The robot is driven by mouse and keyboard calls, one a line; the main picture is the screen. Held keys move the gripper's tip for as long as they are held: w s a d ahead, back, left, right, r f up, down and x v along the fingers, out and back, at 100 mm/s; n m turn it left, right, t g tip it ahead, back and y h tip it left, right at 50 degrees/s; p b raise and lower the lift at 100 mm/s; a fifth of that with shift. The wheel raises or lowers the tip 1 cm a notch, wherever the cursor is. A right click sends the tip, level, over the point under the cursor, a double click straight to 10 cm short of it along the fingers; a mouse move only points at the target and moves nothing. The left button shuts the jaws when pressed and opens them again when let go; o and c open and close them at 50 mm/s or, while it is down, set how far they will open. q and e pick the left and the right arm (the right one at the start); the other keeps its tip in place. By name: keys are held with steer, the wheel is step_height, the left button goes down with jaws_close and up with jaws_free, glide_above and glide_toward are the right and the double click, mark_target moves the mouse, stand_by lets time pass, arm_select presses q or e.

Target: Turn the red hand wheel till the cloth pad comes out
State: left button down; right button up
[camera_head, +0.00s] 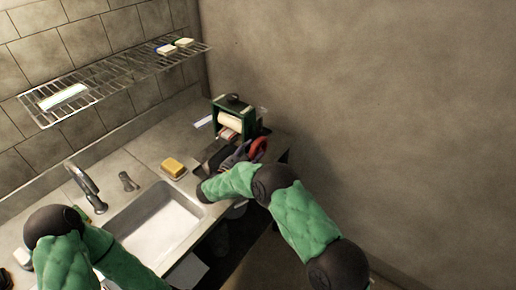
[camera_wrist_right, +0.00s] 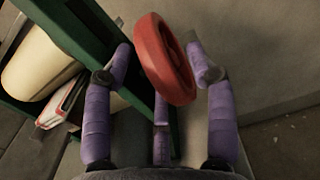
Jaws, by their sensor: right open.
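The red hand wheel (camera_head: 258,148) sits on the side of a green dispenser (camera_head: 219,105) on the counter. In the right wrist view the wheel (camera_wrist_right: 164,58) stands between the fingers of my right gripper (camera_wrist_right: 157,62). The gripper is open, with purple fingers on both sides of the wheel and another below it. I cannot tell whether any finger touches it. In the head view my right gripper (camera_head: 237,157) is small and partly hidden. A cream roll (camera_wrist_right: 38,62) is inside the dispenser, with a folded red-and-white cloth (camera_wrist_right: 62,102) below it. My left gripper is out of sight.
A sink (camera_head: 155,225) with a faucet (camera_head: 85,182) is in the counter left of my right arm. A yellow sponge (camera_head: 173,167) lies on a dish behind it. A wire shelf (camera_head: 110,75) hangs above. A bare wall is at the right.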

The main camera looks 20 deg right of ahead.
mark_target(258, 146)
steer(key=shift+x, duration=2)
jaws_close()
